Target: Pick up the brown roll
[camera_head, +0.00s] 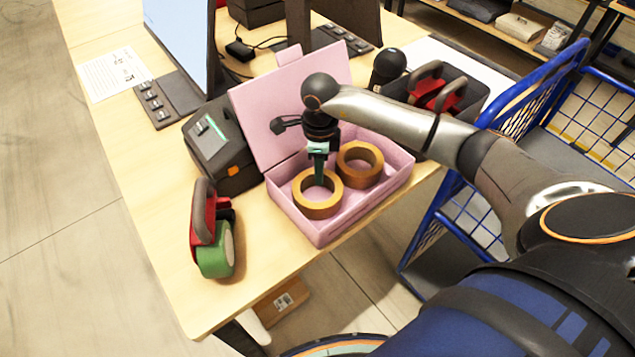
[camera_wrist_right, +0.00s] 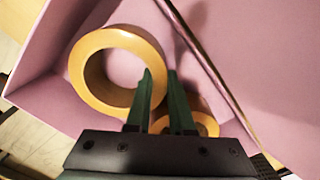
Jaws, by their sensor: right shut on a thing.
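Two brown tape rolls lie in a pink open box on the table. The front-left brown roll (camera_head: 318,205) is the larger ring in the right wrist view (camera_wrist_right: 85,72). The other brown roll (camera_head: 360,164) lies just behind it to the right, and it is partly hidden by my gripper in the right wrist view (camera_wrist_right: 207,123). My right gripper (camera_head: 318,176) reaches down into the box, shut on the rear wall of the front-left roll. One finger is inside its hole and one is outside, as the right wrist view (camera_wrist_right: 160,75) shows. My left gripper is not in view.
The pink box (camera_head: 345,217) has its lid raised at the back. A black label printer (camera_head: 222,145) stands left of it. A red-and-green tape dispenser (camera_head: 213,235) is at front left. A black tray (camera_head: 460,95) and a blue wire cart (camera_head: 455,215) are on the right.

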